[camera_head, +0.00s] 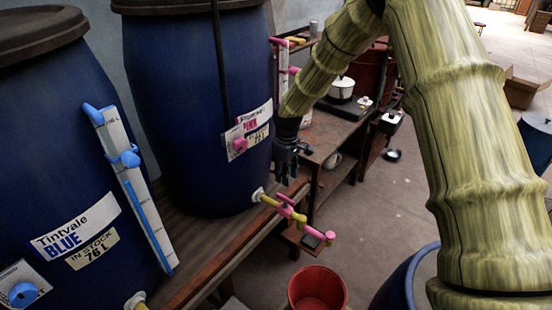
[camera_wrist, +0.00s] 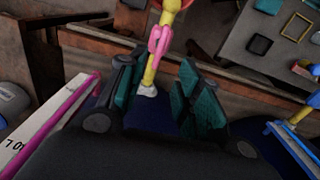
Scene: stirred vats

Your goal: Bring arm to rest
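My gripper (camera_head: 288,160) hangs at the end of my bent, wood-textured arm, fingers down, in front of the right blue vat and above its yellow and pink tap (camera_head: 292,212). In the wrist view my gripper (camera_wrist: 160,78) has its two dark green finger pads apart, with nothing held between them. The tap (camera_wrist: 160,42) shows beyond the gap. I cannot tell its exact distance from the fingers; no contact shows.
The right vat (camera_head: 185,110) and the Tintvale Blue vat (camera_head: 60,150) stand on a wooden bench. A red bucket (camera_head: 317,290) is on the floor below the tap. A shelf with a white pot (camera_head: 341,88) stands behind. The floor at centre right is mostly clear.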

